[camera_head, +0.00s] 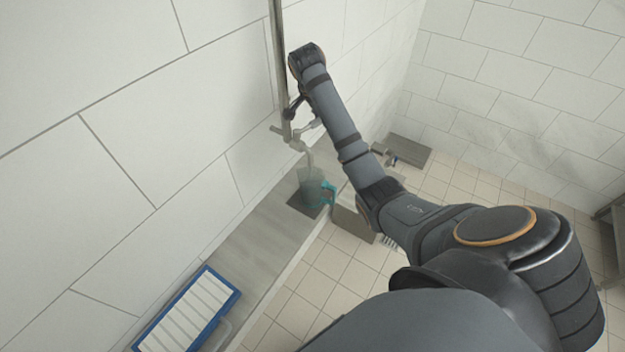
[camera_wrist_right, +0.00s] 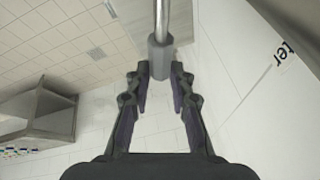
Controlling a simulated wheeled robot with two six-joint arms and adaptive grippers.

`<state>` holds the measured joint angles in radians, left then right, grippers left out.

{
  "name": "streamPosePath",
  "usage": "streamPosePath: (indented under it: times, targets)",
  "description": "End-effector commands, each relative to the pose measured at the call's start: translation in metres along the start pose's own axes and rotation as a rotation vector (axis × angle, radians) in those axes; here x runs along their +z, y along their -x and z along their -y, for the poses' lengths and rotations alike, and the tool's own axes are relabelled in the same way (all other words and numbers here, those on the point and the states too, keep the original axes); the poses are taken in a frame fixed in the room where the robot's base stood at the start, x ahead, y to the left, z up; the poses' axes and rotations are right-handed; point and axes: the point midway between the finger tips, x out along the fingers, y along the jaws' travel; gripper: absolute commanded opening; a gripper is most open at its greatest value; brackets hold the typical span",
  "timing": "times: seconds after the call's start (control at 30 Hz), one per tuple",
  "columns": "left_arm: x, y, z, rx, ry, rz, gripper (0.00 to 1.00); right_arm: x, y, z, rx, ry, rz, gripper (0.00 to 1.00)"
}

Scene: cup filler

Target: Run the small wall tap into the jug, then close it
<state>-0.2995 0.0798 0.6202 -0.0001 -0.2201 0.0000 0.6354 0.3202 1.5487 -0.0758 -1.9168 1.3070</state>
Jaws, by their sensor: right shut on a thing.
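The small wall tap (camera_head: 297,140) sits on a vertical metal pipe against the tiled wall. A clear jug with a teal handle (camera_head: 327,192) stands upright on a dark square mat under the spout. A pale streak runs from the spout down to the jug; I cannot tell surely whether it is water. My right gripper (camera_head: 292,108) is at the tap, partly hidden behind my forearm. In the right wrist view, my right gripper (camera_wrist_right: 160,72) is shut on the grey tap handle (camera_wrist_right: 160,57), at the end of a metal rod. My left gripper is not in view.
The jug is on a grey ledge (camera_head: 262,235) along the wall. A blue-framed white tray (camera_head: 188,315) lies at its near end. The tiled floor (camera_head: 335,270) is open.

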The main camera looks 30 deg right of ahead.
Motion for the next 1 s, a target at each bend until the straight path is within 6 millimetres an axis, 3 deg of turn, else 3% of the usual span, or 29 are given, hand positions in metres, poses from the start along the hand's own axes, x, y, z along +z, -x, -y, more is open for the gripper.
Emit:
streamPosePath:
  times: [0.17, 0.43, 0.93, 0.97, 1.0]
  targets:
    - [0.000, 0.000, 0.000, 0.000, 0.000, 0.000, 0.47, 0.000, 0.000, 0.003, -0.014, 0.030, 0.006, 0.00]
    - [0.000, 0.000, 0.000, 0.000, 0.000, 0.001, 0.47, 0.004, -0.003, 0.025, -0.108, 0.259, 0.056, 0.00]
    - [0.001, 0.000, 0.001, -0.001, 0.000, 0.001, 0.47, 0.006, -0.002, 0.031, -0.137, 0.316, 0.068, 0.00]
    - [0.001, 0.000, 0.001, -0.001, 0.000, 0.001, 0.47, 0.006, -0.002, 0.031, -0.137, 0.316, 0.068, 0.24]
    - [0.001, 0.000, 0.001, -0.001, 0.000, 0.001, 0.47, 0.006, -0.002, 0.031, -0.138, 0.315, 0.068, 0.29]
